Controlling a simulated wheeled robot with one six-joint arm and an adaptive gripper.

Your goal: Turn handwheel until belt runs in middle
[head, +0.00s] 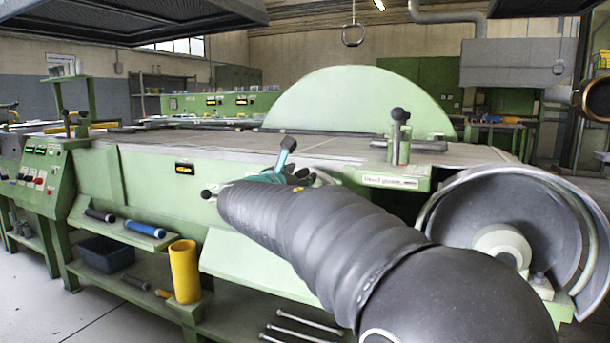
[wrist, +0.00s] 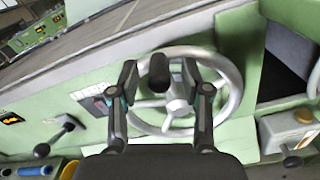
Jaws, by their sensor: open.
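The silver handwheel (wrist: 230,100) with spokes is mounted on the green machine side in the wrist view. Its black knob (wrist: 160,72) shows at the left part of the rim. My gripper (wrist: 159,84) is open, one finger on each side of the knob in the picture, with gaps visible on both sides. I cannot tell how deep the knob sits between the fingers. In the head view my gripper (head: 285,168) is at the machine's front, and my black-sleeved arm hides most of the wheel. The grey belt surface (head: 235,142) runs along the machine top; its centring is unclear.
A large grey drum (head: 520,215) is at right in the head view. A yellow tube (head: 184,272) stands on the lower shelf.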

